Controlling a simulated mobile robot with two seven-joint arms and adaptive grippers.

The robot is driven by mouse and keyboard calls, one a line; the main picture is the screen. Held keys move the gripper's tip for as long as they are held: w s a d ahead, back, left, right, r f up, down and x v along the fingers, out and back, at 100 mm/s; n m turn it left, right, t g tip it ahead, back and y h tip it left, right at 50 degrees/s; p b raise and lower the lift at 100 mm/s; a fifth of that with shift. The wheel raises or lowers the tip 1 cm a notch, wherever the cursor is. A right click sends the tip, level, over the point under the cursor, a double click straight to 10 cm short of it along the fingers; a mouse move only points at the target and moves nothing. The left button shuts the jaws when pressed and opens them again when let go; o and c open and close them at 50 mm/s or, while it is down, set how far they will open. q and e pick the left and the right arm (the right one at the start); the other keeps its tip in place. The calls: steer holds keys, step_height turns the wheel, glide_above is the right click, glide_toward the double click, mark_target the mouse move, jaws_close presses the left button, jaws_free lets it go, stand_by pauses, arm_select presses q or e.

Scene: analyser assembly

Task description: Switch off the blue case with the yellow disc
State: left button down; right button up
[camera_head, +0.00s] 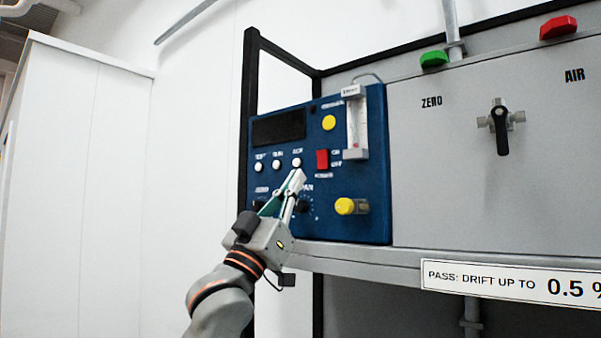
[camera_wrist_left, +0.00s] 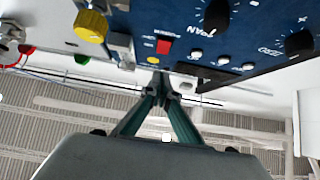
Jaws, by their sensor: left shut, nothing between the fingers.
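The blue case (camera_head: 348,188) stands upright in a black frame, with a dark display, white buttons and black knobs on its front. The yellow disc (camera_head: 329,122) is on its upper part. A red switch (camera_head: 322,159) sits below the disc; it also shows in the left wrist view (camera_wrist_left: 164,45). My left gripper (camera_head: 298,175) is shut and empty in front of the case, just below the white buttons, left of and below the switch. In the left wrist view its fingertips (camera_wrist_left: 160,82) point toward the panel near the switch. I cannot tell whether they touch it. My right gripper is not in view.
A yellow knob (camera_head: 345,206) sticks out at the case's lower right. A flow tube (camera_head: 356,125) stands right of the switch. A grey panel (camera_head: 440,190) with a black-handled valve (camera_head: 502,128) is to the right. A ledge (camera_head: 400,262) runs below. A white cabinet (camera_head: 80,170) stands left.

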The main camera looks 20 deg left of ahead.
arm_select(q)
steer(key=w+b+v, duration=0.1)
steer(key=v, duration=0.5)
steer(key=shift+f, duration=0.35)
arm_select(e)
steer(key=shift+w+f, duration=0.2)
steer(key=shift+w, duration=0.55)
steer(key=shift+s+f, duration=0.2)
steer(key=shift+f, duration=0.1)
